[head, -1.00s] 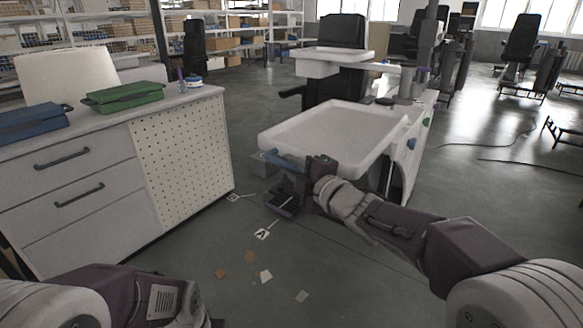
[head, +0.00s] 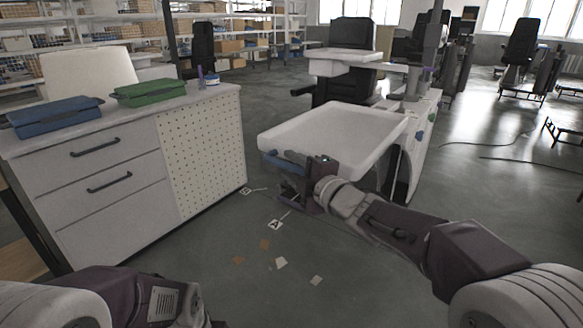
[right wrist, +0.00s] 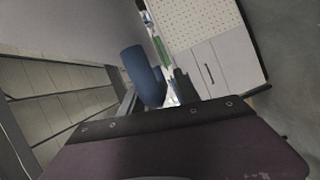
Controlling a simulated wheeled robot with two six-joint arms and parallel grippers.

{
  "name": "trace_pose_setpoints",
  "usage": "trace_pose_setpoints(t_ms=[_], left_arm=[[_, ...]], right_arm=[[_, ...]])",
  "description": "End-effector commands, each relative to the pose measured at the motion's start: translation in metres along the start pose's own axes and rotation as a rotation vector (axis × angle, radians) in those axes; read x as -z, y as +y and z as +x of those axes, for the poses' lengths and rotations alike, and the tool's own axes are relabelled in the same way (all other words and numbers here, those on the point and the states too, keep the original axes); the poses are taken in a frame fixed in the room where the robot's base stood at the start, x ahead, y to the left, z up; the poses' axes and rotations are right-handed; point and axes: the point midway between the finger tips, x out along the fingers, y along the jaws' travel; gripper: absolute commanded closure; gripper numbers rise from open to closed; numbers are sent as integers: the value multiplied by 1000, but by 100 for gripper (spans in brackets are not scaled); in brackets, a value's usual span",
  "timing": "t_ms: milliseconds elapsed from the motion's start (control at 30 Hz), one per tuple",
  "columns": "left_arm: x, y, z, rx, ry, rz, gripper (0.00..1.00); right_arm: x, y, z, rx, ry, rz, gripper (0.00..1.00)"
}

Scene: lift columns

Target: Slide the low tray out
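The low tray (head: 338,128) is a wide, shallow white tray in the middle of the head view. It juts from the white column unit (head: 424,128) on its right, below a smaller upper tray (head: 343,62). A blue handle (head: 272,158) sits at its near left end. My right gripper (head: 288,178) is at this handle and appears shut on it; its fingers are partly hidden. In the right wrist view the blue handle (right wrist: 143,76) shows beside a dark finger. Of my left arm only part shows at the lower left; its gripper is out of view.
A white cabinet (head: 110,185) with drawers and a perforated panel stands at left, carrying a blue case (head: 55,115) and a green case (head: 148,92). Marker cards (head: 275,224) and scraps lie on the floor. Floor between cabinet and tray is open. A black chair (head: 350,35) stands behind.

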Motion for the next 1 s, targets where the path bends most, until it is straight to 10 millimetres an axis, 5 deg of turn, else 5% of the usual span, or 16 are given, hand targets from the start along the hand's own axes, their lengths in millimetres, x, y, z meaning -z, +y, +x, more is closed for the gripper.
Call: trace_pose_setpoints(t_ms=[267, 700, 1000], left_arm=[[0, 0, -1, 0, 0, 0, 64], [2, 0, -21, 0, 0, 0, 64], [2, 0, -21, 0, 0, 0, 64]], right_arm=[[0, 2, -4, -2, -1, 0, 62], [-1, 2, -86, -2, -3, 1, 62], [0, 0, -91, -1, 1, 1, 62]])
